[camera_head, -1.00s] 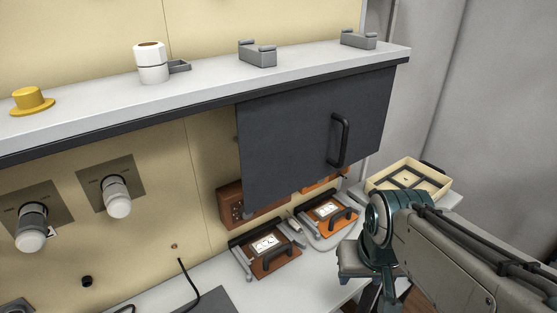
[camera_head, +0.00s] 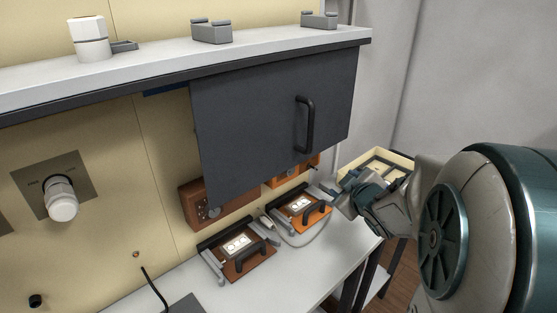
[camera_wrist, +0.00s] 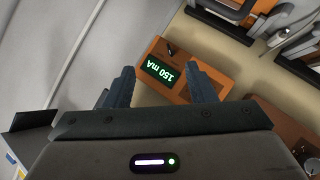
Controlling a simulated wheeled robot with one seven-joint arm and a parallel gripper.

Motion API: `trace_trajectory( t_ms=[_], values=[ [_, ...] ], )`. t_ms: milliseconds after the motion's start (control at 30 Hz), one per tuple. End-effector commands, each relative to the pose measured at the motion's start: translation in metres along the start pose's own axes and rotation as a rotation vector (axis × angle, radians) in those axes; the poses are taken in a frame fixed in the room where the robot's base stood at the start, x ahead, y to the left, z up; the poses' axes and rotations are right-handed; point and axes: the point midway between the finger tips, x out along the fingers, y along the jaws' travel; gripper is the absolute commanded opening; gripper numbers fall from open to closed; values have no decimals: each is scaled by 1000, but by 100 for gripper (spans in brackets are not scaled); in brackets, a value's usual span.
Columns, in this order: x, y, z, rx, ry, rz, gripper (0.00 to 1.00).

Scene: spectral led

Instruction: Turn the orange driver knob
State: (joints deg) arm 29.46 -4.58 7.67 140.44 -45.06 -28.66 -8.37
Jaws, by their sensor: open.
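The orange driver (camera_head: 288,173) is a box against the back wall, partly hidden by the dark panel above it. In the wrist view the orange driver (camera_wrist: 188,93) has a lit display (camera_wrist: 160,71) reading 150 mA upside down. A small dark part (camera_wrist: 171,48) sits on it beside the display; I cannot tell whether it is the knob. My right finger covers part of the box. My gripper (camera_wrist: 160,80) is open and empty, its fingers on either side of the display in the picture. In the head view my gripper (camera_head: 345,196) is right of the orange driver.
A dark panel with a handle (camera_head: 304,124) hangs over the drivers. A brown driver (camera_head: 190,203) stands to the left. A brown fixture (camera_head: 250,260) and an orange fixture (camera_head: 318,217) are in front on the white bench (camera_head: 292,275). A cream tray (camera_head: 346,157) is behind my arm.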

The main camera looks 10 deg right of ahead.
Motion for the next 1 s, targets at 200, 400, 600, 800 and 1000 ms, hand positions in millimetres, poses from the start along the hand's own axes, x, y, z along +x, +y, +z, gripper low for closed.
trace_trajectory(
  t_ms=[200, 400, 600, 800, 1000],
  values=[
    [15, -16, 5, -113, 292, -69, 50],
    [4, -32, 4, -153, 547, -134, 50],
    [-8, -40, 2, -155, 674, -164, 50],
    [2, -44, -10, -156, 694, -169, 50],
    [33, -52, -36, -155, 695, -171, 50]
  ],
)
